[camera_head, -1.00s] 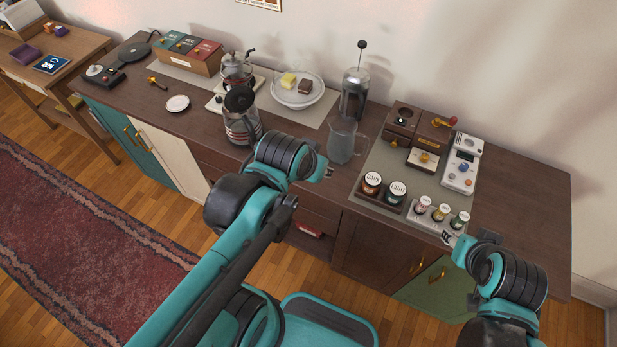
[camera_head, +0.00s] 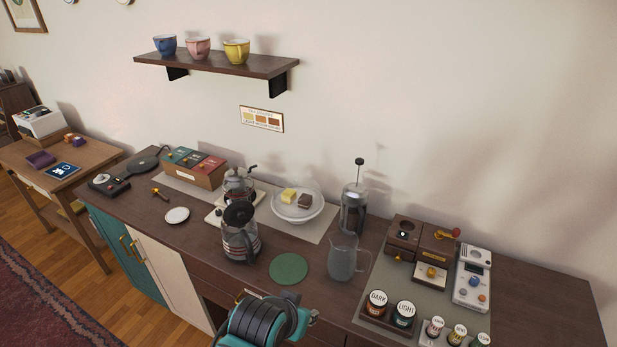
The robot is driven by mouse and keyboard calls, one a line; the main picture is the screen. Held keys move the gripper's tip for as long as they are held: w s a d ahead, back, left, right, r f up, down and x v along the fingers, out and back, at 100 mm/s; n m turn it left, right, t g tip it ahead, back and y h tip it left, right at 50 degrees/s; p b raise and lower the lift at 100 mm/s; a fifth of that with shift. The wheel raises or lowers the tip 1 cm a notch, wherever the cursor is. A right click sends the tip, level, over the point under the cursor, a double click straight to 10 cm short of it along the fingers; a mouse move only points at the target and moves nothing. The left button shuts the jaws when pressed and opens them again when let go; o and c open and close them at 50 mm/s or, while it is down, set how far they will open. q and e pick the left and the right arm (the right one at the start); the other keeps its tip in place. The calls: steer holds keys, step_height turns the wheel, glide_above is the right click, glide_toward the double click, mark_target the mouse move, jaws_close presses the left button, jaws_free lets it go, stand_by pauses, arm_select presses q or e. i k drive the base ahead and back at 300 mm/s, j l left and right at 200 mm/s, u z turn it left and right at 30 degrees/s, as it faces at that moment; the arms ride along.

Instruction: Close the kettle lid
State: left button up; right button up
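The kettle (camera_head: 241,245) is a glass vessel with a dark band and a black handle, upright on the dark wooden counter left of the green disc. Its black round lid (camera_head: 238,214) is at the top; I cannot tell clearly whether it is raised or seated. My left gripper (camera_head: 312,317) is at the bottom edge, in front of the counter, to the right of and nearer than the kettle, and apart from it. Its fingers are too small and partly cut off to tell open from shut. My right gripper is out of view.
A green disc (camera_head: 289,268) lies right of the kettle, with a glass pitcher (camera_head: 343,258) beyond it. A glass teapot (camera_head: 238,184) stands behind the kettle and a domed cake plate (camera_head: 297,205) behind right. A small white plate (camera_head: 177,215) lies left. A wall shelf (camera_head: 215,61) holds cups.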

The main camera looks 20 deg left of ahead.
mark_target(238, 214)
steer(key=u, duration=1.3)
